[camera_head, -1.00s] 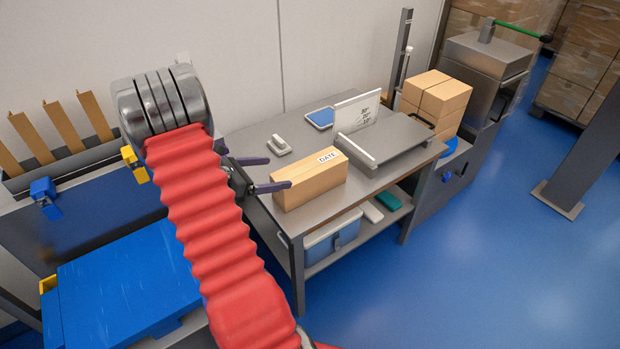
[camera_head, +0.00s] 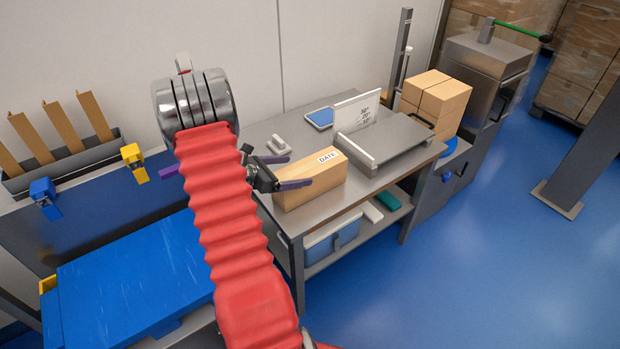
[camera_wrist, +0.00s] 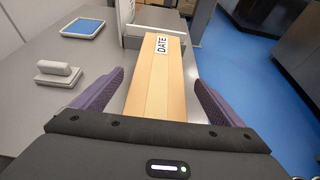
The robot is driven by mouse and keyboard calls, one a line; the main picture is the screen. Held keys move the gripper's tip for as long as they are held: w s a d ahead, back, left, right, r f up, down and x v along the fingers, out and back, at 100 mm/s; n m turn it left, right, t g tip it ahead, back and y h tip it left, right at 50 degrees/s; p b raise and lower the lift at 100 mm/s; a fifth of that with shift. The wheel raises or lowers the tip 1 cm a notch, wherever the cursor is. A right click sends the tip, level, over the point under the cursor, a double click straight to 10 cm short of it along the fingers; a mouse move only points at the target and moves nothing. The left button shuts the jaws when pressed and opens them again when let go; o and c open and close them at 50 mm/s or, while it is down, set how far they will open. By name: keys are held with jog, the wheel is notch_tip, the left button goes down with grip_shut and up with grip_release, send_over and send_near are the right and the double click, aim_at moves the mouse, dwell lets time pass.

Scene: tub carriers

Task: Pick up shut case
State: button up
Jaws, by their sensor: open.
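The shut case is a long tan cardboard box (camera_head: 310,182) with a white DATE label at its far end. It lies on the grey metal table near the front edge. My gripper (camera_head: 298,172) is open at the near end of the case. In the wrist view the case (camera_wrist: 158,85) runs away between the two purple fingers of my gripper (camera_wrist: 158,92), with a gap visible on the left side. I cannot tell how far the fingertips are above or short of the case. The near end of the case is hidden behind my gripper body in the wrist view.
A grey stamp-like block (camera_head: 279,145) and a blue-topped tablet (camera_head: 320,118) lie left of and behind the case. A grey platform with a white sign (camera_head: 357,112) stands close behind it. Stacked tan boxes (camera_head: 436,98) stand farther right.

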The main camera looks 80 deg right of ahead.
aim_at(304, 168)
jog(key=x, duration=0.5)
jog(key=shift+f, duration=0.15)
jog(key=shift+c, duration=0.7)
jog(key=c, duration=1.9)
jog(key=shift+d, duration=0.1)
jog(key=shift+c, duration=0.6)
jog(key=shift+w+r, duration=0.1)
jog(key=shift+r, duration=0.2)
jog(key=shift+r, duration=4.85)
